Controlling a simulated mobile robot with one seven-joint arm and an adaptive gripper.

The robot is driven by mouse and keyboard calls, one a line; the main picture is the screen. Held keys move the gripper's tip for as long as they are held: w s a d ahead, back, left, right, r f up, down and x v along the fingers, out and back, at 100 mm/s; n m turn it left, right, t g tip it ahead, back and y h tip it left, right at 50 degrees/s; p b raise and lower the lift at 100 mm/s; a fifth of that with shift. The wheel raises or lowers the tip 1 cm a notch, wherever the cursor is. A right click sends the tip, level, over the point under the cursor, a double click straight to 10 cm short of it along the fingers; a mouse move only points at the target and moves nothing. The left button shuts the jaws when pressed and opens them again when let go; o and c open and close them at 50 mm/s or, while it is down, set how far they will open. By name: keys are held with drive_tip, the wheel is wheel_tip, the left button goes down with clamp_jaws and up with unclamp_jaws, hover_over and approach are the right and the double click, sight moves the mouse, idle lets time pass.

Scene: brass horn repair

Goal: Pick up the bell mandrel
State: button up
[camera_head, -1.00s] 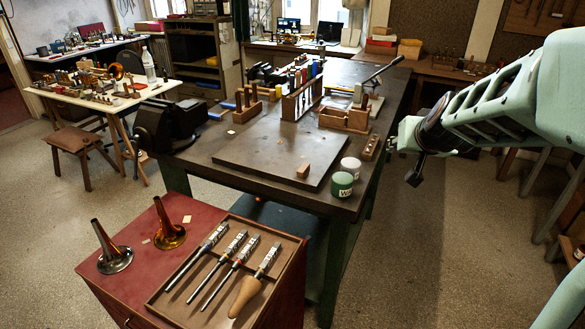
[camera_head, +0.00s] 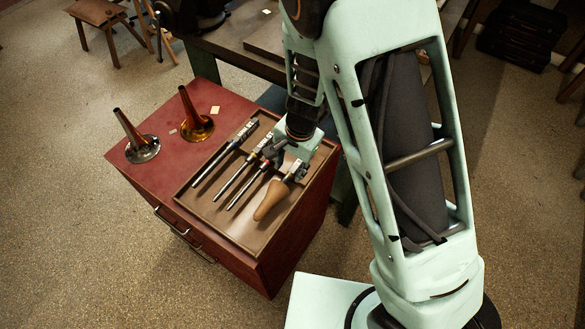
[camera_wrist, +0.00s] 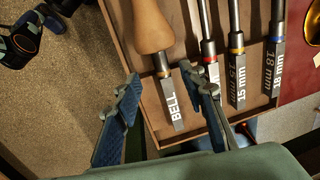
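The bell mandrel (camera_head: 270,201) lies at the right end of the tray, with a tan wooden cone and a grey block handle. In the wrist view its handle marked BELL (camera_wrist: 172,106) points toward me and its cone lies farther away. My gripper (camera_head: 283,163) is over the handle ends of the mandrels. In the wrist view my gripper (camera_wrist: 163,103) is open, with one blue-padded finger on each side of the BELL handle. I cannot tell whether either finger touches it. The right finger is between it and the red-ringed mandrel (camera_wrist: 210,62).
Beside it in the tray (camera_head: 222,229) lie the 15 mm mandrel (camera_wrist: 237,70) and the 18 mm mandrel (camera_wrist: 277,65). Two horn bells, silver (camera_head: 143,150) and brass (camera_head: 197,127), stand on the red cabinet (camera_head: 165,170). A dark workbench stands behind.

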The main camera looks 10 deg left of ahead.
sight(288, 176)
drive_tip(key=f, duration=0.4)
drive_tip(key=w+f, duration=0.1)
drive_tip(key=f, duration=0.1)
drive_tip(key=shift+a+f+b, duration=0.2)
drive_tip(key=shift+a+b, duration=0.1)
drive_tip(key=shift+a, duration=0.1)
clamp_jaws()
drive_tip(key=shift+w+r, duration=0.1)
